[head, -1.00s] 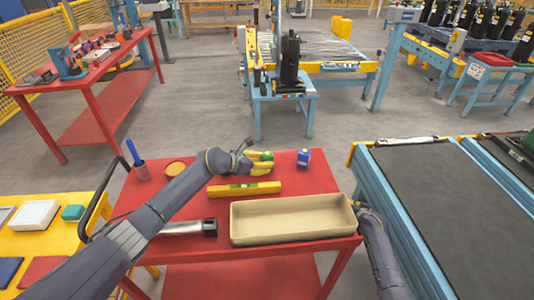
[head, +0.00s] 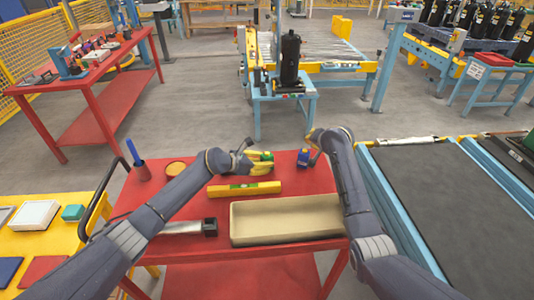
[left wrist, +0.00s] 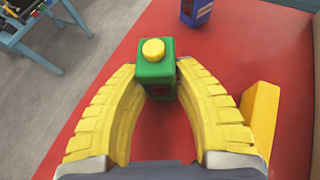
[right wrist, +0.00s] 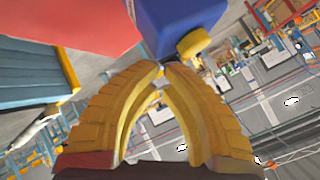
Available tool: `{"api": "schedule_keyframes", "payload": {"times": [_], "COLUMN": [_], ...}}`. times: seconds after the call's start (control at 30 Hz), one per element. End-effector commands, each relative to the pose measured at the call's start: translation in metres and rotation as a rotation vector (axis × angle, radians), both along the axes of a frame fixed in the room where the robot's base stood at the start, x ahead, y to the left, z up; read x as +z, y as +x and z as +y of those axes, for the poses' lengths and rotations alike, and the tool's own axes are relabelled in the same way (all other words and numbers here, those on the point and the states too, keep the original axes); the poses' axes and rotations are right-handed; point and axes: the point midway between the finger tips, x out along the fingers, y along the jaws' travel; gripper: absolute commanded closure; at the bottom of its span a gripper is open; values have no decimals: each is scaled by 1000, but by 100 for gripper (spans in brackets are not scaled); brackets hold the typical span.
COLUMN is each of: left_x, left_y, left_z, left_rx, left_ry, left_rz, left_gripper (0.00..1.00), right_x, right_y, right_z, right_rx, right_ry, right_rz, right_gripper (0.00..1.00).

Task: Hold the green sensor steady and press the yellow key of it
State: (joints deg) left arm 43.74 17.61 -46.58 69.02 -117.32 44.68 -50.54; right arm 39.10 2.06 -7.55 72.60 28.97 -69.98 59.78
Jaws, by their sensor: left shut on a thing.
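The green sensor (head: 267,156) stands at the back of the red table with its yellow key (left wrist: 153,49) on top. My left gripper (head: 262,163) is shut on it from the sides; the green body (left wrist: 155,75) shows between the fingertips in the left wrist view. My right gripper (right wrist: 163,68) has its fingertips together and holds nothing. It is beside the blue sensor (head: 303,157), away from the green one. In the right wrist view the blue sensor (right wrist: 178,18) and its yellow key (right wrist: 193,43) are just beyond the fingertips; whether they touch is unclear.
A yellow level (head: 244,188) lies in front of my left gripper. A beige tray (head: 286,238) fills the table's front right. A blue-handled tool in a red cup (head: 143,172) stands at the left. A conveyor (head: 430,205) runs along the right.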

Motion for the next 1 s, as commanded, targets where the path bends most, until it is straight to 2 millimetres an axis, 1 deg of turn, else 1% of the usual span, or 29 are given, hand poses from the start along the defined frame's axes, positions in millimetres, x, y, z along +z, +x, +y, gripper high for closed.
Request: {"api": "schedule_keyframes", "payload": {"times": [0.03, 0.23, 0.3, 0.4, 0.5, 0.6, 0.73, 0.83, 1.0], "left_x": [-1, -1, -1, -1, -1, -1, -1, -1, -1], "left_y": [0, 0, 0, 0, 0, 0, 0, 0, 0], "left_z": [0, 0, 0, 0, 0, 0, 0, 0, 0], "left_rx": [0, 0, 0, 0, 0, 0, 0, 0, 0], "left_ry": [1, 1, 1, 1, 1, 1, 0, 0, 0], "left_rz": [2, 2, 2, 2, 2, 2, 1, 1, 1], "left_gripper": [85, 85, 85, 85, 85, 85, 85, 85, 85], "right_x": [14, 55, 68, 85, 101, 113, 123, 127, 130], "right_y": [1, -9, -15, -25, -34, -41, -48, -51, -52], "right_z": [22, 92, 113, 139, 159, 174, 186, 190, 191], "right_rx": [10, 27, 33, 36, 37, 35, 31, 29, 27], "right_ry": [14, 36, 30, 13, -7, -26, -45, -54, -59], "right_rz": [22, 132, 168, 211, 242, 263, 278, 285, 289], "right_gripper": [100, 100, 100, 100, 100, 100, 100, 100, 100]}}
